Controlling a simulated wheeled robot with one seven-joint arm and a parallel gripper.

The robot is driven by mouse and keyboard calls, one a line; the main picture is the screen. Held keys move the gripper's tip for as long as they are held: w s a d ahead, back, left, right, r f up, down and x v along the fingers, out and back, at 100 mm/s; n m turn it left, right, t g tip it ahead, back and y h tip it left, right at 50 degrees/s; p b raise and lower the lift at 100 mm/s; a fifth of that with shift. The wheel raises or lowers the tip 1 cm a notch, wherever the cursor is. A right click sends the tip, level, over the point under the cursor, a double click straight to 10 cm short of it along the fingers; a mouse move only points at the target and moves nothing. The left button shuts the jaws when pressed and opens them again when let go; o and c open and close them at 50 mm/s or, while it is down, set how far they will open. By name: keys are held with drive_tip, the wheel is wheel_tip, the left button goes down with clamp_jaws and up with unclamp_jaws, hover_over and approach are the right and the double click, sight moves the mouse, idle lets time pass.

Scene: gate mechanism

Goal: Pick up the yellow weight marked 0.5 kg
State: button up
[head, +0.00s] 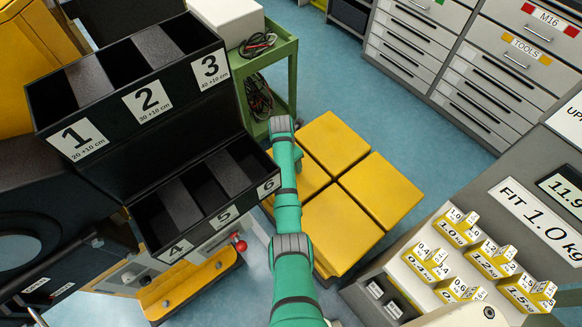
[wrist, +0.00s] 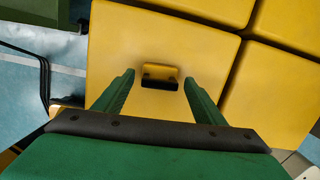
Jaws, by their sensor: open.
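Several small yellow weights with white labels stand on a light panel at the lower right of the head view. I read a 1.0 kg weight (head: 456,229), a 1.2 kg weight (head: 492,260), a 1.5 kg weight (head: 526,293), a 0.4 weight (head: 428,263) and a 0.6 weight (head: 461,289). I cannot make out a 0.5 kg label. My gripper's fingers are hidden in the head view.
Large yellow blocks (head: 377,190) stand on the floor beside my green arm. A black rack with numbered bins (head: 150,100) is at the left, and a green cart (head: 275,70) is behind. The weights' panel (head: 410,290) is right of my arm. Blue floor (head: 340,90) is open behind.

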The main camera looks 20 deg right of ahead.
drive_tip(key=shift+w+d+f, duration=0.1)
drive_tip(key=shift+f, duration=0.35)
drive_tip(key=c, duration=1.4)
drive_tip(key=shift+r, duration=0.15)
